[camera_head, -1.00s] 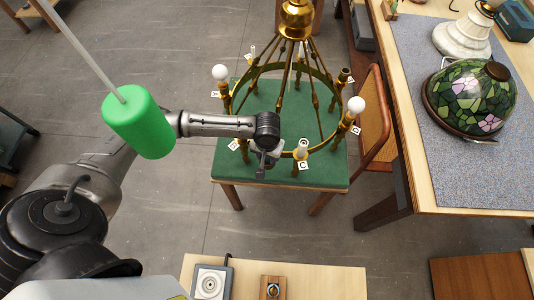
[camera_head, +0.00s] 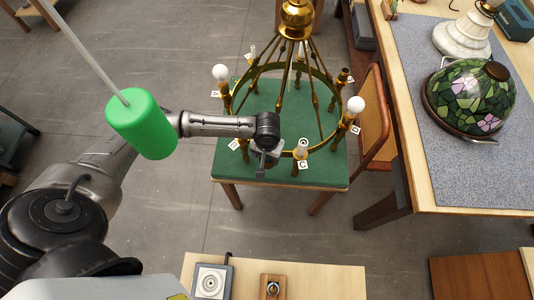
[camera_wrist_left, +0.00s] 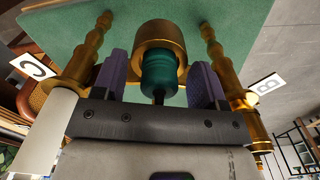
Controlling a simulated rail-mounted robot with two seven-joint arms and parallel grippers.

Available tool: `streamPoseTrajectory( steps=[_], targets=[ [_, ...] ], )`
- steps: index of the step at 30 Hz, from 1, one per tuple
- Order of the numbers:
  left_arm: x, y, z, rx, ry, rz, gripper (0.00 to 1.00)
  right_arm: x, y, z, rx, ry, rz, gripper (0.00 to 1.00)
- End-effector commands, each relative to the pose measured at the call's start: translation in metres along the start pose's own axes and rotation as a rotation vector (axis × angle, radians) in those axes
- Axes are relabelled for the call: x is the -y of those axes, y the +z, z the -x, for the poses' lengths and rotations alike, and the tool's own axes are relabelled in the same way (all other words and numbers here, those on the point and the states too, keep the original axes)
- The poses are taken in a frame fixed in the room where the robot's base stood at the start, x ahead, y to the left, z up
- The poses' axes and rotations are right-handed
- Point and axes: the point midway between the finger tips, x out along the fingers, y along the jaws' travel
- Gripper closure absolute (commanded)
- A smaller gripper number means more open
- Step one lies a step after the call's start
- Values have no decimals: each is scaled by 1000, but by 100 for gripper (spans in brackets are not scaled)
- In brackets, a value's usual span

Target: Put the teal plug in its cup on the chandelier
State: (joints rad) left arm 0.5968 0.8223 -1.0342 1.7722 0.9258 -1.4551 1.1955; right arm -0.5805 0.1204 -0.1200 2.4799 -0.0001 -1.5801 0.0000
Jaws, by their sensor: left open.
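The teal plug (camera_wrist_left: 158,75) shows in the left wrist view with its upper end inside the mouth of a brass cup (camera_wrist_left: 160,37) on the chandelier. How deep it sits is hard to tell. My left gripper (camera_wrist_left: 159,88) is open, one purple-grey finger on each side of the plug, with a gap to each. In the head view, the left gripper (camera_head: 263,164) is at the near left side of the brass chandelier ring (camera_head: 319,148); the plug is hidden there. My right gripper is not in view.
The chandelier is above a green-topped table (camera_head: 245,118). White tags mark its cups, including C (camera_head: 302,164); a candle tube and bulbs stand close by. A bright green cylinder (camera_head: 141,123) is left of it. A stained-glass lamp (camera_head: 470,95) is on the right bench.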

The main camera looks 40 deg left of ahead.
Motion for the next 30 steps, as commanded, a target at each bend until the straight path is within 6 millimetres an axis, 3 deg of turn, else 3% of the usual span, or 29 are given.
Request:
streamPoseTrajectory(
  steps=[8,21,30],
  targets=[
    [0,0,15,-1,1,0,34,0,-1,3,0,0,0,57],
    [0,0,98,-2,1,0,34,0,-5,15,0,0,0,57],
    [0,0,132,-1,1,0,34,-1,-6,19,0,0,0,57]
  ],
)
